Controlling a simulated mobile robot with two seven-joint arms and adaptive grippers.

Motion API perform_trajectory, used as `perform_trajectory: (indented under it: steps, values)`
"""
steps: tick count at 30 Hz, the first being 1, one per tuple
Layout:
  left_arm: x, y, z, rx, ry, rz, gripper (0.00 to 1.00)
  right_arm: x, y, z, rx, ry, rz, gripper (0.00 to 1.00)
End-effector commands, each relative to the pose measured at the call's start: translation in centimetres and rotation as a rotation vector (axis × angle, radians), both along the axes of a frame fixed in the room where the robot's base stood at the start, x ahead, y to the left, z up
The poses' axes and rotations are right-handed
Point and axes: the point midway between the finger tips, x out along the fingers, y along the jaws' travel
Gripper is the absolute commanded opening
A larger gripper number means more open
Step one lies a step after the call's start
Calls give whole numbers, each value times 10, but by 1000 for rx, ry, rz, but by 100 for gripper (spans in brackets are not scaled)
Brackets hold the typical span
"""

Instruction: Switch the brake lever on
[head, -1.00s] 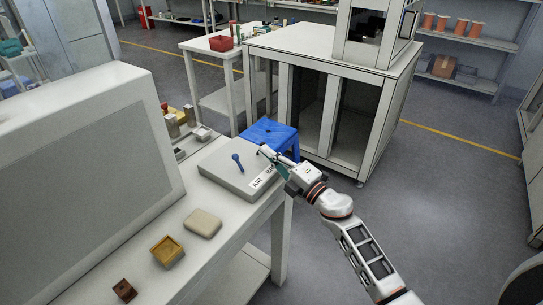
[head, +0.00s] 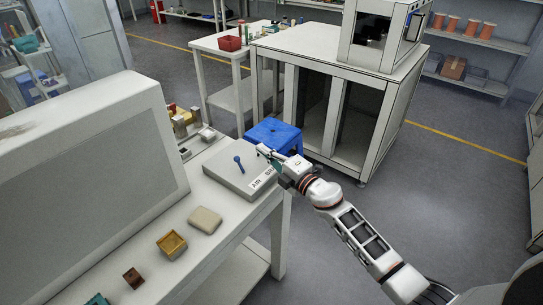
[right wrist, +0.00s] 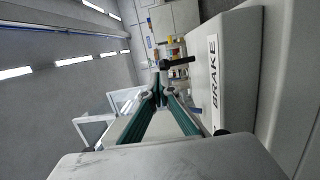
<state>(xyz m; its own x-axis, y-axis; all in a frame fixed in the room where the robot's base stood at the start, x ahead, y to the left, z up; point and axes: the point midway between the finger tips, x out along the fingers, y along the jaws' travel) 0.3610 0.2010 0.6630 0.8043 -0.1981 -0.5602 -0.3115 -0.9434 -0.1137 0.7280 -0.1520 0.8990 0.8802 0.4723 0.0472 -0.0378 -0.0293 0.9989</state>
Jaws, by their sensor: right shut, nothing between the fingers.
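The control box (head: 219,170) is a light grey slab on the workbench. A blue lever (head: 239,164) stands on it beside the AIR label (head: 258,183). The BRAKE label (right wrist: 213,80) is readable in the right wrist view and partly covered by my gripper in the head view. A dark lever (right wrist: 180,61) sticks out near that label, close to my fingertips; I cannot tell whether they touch it. My right gripper (head: 267,153) is shut and empty at the box's right edge; its green-sided fingers (right wrist: 160,92) also show in the right wrist view. My left gripper is out of view.
A beige block (head: 205,220), a yellow box (head: 172,243) and a brown cube (head: 133,277) lie on the bench in front of the control box. A large grey housing (head: 110,150) stands at the left. A blue stool (head: 272,134) is behind my gripper. Floor at right is clear.

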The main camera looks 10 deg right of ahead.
Motion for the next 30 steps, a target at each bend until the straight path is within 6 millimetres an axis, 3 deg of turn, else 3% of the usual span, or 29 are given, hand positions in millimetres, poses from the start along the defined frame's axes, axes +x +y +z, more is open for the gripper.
perform_trajectory:
  steps: [9, 21, 30]
  values:
    - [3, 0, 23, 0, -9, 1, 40, 11, 14, 11, 1, 0, 1, 0]
    - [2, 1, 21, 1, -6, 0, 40, 30, 29, 15, 0, -1, 1, 0]
    - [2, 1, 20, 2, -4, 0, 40, 31, 30, 14, 0, 0, 1, 0]
